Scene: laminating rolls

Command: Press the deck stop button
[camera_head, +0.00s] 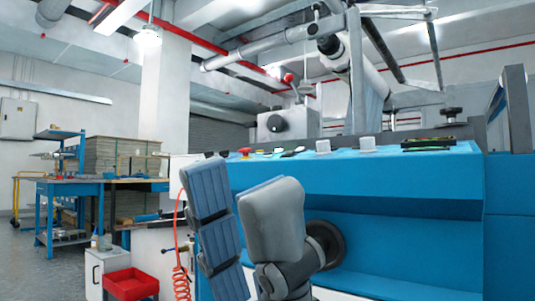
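A red stop button (245,151) with a yellowish base sits near the left end of the blue machine's top deck (350,165). It stands out above the deck edge. My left gripper (235,205) is in front of the machine, below the button in the picture. Its two fingers stand up with a gap between them, one showing a ribbed blue-grey pad and the other a plain grey face. I see nothing held between them. The gripper looks apart from the button. My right gripper is not in view.
White knobs (367,144) and other controls line the deck to the right of the button. A grey box with a black knob (278,123) stands behind. A red coiled hose (181,270), a red bin (131,284) and a blue workbench (85,187) are at left.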

